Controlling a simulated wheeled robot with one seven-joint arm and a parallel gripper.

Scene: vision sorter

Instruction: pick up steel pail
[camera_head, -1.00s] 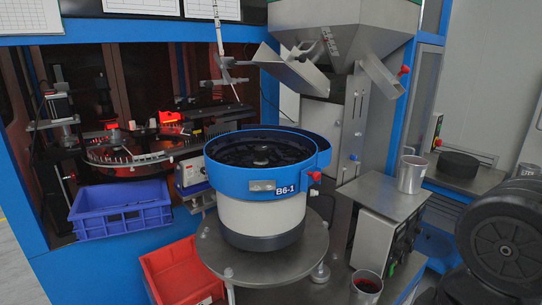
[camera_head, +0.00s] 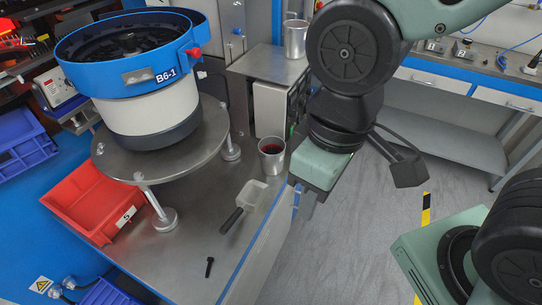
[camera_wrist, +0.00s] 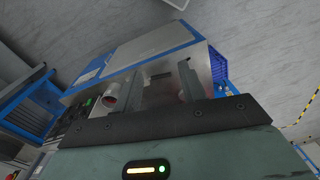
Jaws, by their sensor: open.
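Two grey steel pails show. One pail (camera_head: 271,160) has a dark red inside and stands upright on the steel worktop, right of the round feeder table. The other pail (camera_head: 295,40) stands on the raised metal shelf at the back. My gripper (camera_head: 306,207) hangs just right of and nearer than the red-inside pail, beyond the worktop's edge, apart from it. It is open and holds nothing. In the wrist view a pail (camera_wrist: 111,96) shows left of centre, partly hidden at its lower end; I cannot tell for sure which one.
The blue-and-white bowl feeder (camera_head: 140,75) stands on a round steel table (camera_head: 170,165). A red bin (camera_head: 92,200), a clear scoop (camera_head: 252,194) with a dark handle and a small black tool (camera_head: 209,267) lie nearby. Open floor (camera_head: 350,235) is at right.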

